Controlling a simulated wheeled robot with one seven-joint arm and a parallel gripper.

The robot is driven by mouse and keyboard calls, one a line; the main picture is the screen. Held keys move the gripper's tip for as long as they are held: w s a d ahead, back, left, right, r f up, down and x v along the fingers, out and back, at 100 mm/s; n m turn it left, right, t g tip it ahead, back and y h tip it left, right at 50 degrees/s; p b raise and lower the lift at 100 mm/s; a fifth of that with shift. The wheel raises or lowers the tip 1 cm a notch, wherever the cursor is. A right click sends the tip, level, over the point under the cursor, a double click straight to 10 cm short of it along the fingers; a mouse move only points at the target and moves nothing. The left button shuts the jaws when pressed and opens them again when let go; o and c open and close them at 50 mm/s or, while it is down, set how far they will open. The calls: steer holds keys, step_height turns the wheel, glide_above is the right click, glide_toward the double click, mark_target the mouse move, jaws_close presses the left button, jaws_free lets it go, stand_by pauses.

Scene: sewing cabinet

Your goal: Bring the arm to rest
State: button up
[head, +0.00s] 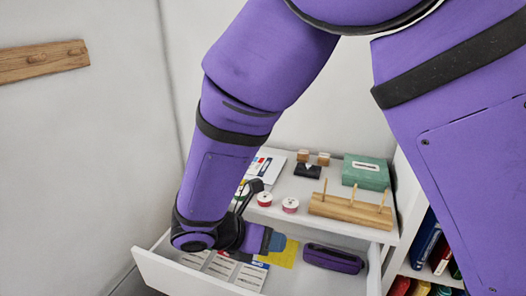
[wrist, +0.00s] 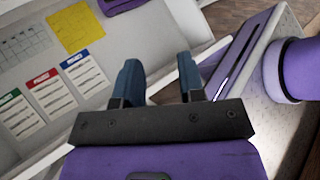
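My arm reaches down from the top of the head view, bent, with my gripper (head: 277,243) low over the open white drawer (head: 160,262). In the wrist view my gripper (wrist: 158,78) has its two blue-grey fingers apart with nothing between them. The fingers point toward the drawer's edge; I cannot tell whether they touch it. In the drawer lie several printed cards (wrist: 83,71), a yellow sheet (wrist: 76,32) and a dark purple case (head: 333,258). My forearm hides part of the drawer and cabinet top.
The white cabinet top (head: 300,227) above the drawer holds two thread spools (head: 290,205), a wooden peg rack (head: 350,210), a green box (head: 366,172) and small blocks (head: 303,156). Books (head: 425,240) stand in a shelf at right. A wooden rail (head: 40,61) is on the left wall.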

steer(key=d+r+m+g+y, duration=0.4)
steer(key=d+r+m+y, duration=0.1)
steer(key=d+r+m, duration=1.1)
steer(key=s+d+r+m+t+y, duration=0.4)
steer(key=s+d+r+m, duration=0.4)
steer(key=s+d+m, duration=0.3)
steer(key=shift+s+d+r+m+t+y, duration=0.15)
steer(key=shift+d+r+m+t+y, duration=0.25)
steer(key=shift+d+m, duration=0.7)
steer(key=shift+a+f, duration=0.1)
stand_by(4.1)
